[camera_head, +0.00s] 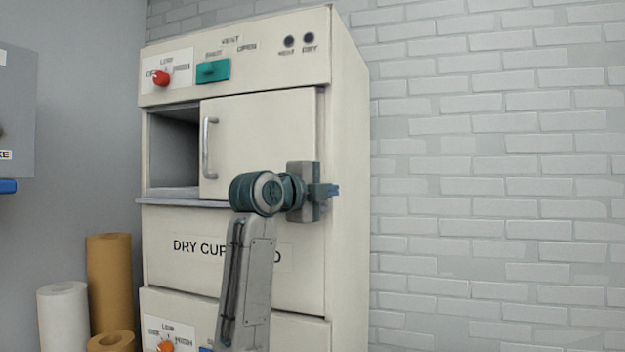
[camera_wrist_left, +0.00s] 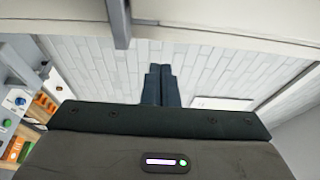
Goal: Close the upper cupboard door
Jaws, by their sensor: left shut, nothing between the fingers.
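The upper cupboard door (camera_head: 262,130) is a cream panel on the tall cabinet in the head view. It covers the right part of the upper opening (camera_head: 172,148); the left part is open and dark inside. A vertical metal handle (camera_head: 208,148) sits near the door's left edge. My left gripper (camera_head: 331,190) is shut and empty, pointing right near the door's lower right corner. My arm hides that corner; contact cannot be told. In the left wrist view the shut fingers (camera_wrist_left: 157,84) show against white brick, with a grey bar (camera_wrist_left: 119,22) above them. My right gripper is out of view.
A panel labelled for a dry cupboard (camera_head: 190,248) lies below the opening, partly behind my arm. A red knob (camera_head: 161,78) and a teal switch (camera_head: 212,71) sit above. Brown (camera_head: 108,270) and white rolls (camera_head: 63,315) stand left. A brick wall (camera_head: 490,180) is at right.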

